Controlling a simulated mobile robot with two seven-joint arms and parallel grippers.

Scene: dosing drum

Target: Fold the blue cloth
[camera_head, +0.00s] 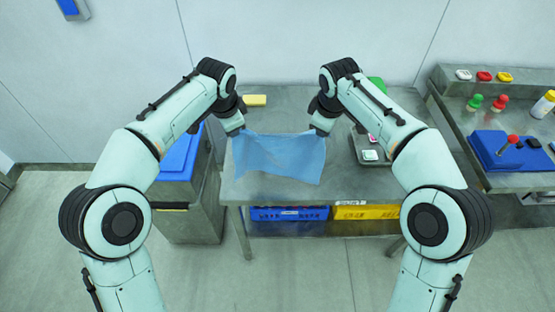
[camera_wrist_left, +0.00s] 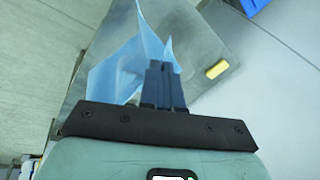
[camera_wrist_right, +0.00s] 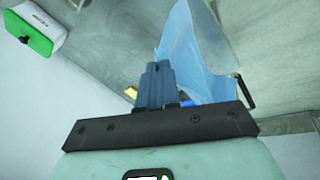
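The blue cloth (camera_head: 278,158) is a thin, slightly see-through sheet at the middle of the metal table (camera_head: 345,184). It is spread between my two grippers, with its two far corners at them. My left gripper (camera_head: 235,132) is at the far left corner; in the left wrist view its fingers (camera_wrist_left: 163,84) are together and the cloth (camera_wrist_left: 118,72) hangs from them in folds. My right gripper (camera_head: 321,130) is at the far right corner; in the right wrist view its fingers (camera_wrist_right: 158,84) are together with the cloth (camera_wrist_right: 196,50) running from them. The fingertips' hold itself is partly hidden.
A yellow block (camera_head: 254,100) lies behind the cloth. A grey tray (camera_head: 366,152) with small items is on the table's right. A blue-lidded bin (camera_head: 181,160) stands left. A side bench (camera_head: 500,125) on the right holds coloured knobs. Blue and yellow crates sit below.

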